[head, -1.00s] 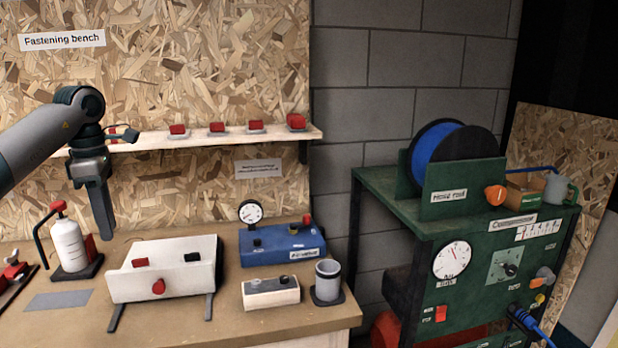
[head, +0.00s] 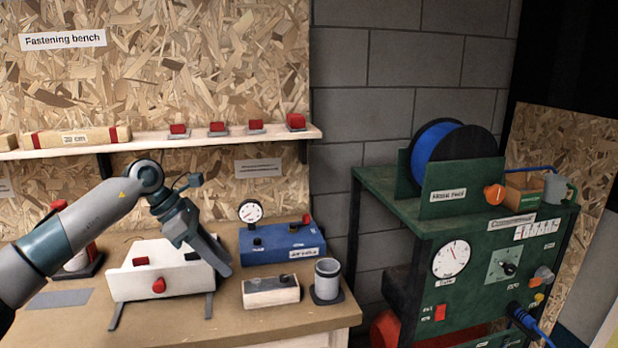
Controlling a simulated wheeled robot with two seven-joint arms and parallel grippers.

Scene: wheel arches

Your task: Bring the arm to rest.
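My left arm comes in from the left, and its gripper (head: 222,264) points down and to the right. It hangs in front of the right end of the white panel box (head: 135,285) on the bench, hiding part of it. The fingers appear close together as one dark bar, seen from the side, so I cannot tell if they are open or shut. I see nothing held in them. My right gripper is not in view.
A shelf (head: 215,139) runs above. A green compressor cabinet (head: 480,270) stands at right.

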